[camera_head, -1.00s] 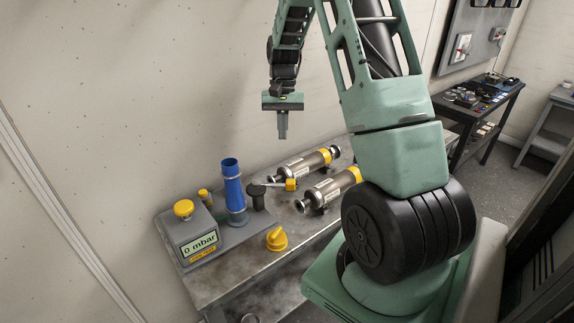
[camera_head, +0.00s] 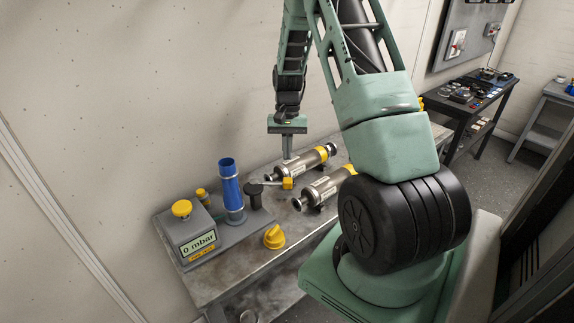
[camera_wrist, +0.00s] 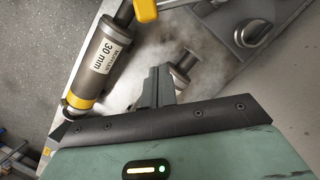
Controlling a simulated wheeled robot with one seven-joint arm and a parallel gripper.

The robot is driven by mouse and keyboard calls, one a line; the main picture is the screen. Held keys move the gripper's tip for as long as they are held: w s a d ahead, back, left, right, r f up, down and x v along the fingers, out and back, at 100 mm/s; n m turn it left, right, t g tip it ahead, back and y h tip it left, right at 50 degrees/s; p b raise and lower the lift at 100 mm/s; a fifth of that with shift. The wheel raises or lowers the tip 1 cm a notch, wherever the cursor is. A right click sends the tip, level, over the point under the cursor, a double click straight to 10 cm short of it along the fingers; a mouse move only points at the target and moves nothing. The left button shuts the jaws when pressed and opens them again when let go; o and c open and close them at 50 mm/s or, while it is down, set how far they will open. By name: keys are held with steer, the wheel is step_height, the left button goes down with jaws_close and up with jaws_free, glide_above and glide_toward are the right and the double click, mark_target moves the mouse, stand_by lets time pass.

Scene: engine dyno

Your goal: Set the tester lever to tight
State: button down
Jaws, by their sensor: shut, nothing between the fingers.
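The tester (camera_head: 200,233) is a grey box on a base plate, with a yellow knob and a display reading 0 mbar. Its lever has a black pivot (camera_head: 254,195) and a thin rod with a yellow grip (camera_head: 287,183) that points right, toward the metal cylinders. In the wrist view the yellow grip (camera_wrist: 146,9) shows at the top edge, partly cut off. My gripper (camera_head: 287,156) points down above the yellow grip and looks apart from it. Its fingers (camera_wrist: 160,78) are shut and empty. I cannot read any lever marking.
A blue tube (camera_head: 230,190) stands on the tester base, left of the pivot. Two metal cylinders with yellow bands, one behind (camera_head: 300,162) and one in front (camera_head: 325,187), lie right of the lever. A loose yellow knob (camera_head: 274,237) sits on the bench (camera_head: 235,275).

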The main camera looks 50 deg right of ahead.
steer(key=shift+s+a+f+p, duration=0.5)
steer(key=shift+s+a+f, duration=0.2)
steer(key=shift+a, duration=0.3)
steer(key=shift+s+a+f+p, duration=0.45)
steer(key=shift+s+a+f, duration=0.25)
steer(key=shift+a, duration=0.25)
steer(key=shift+s, duration=0.1)
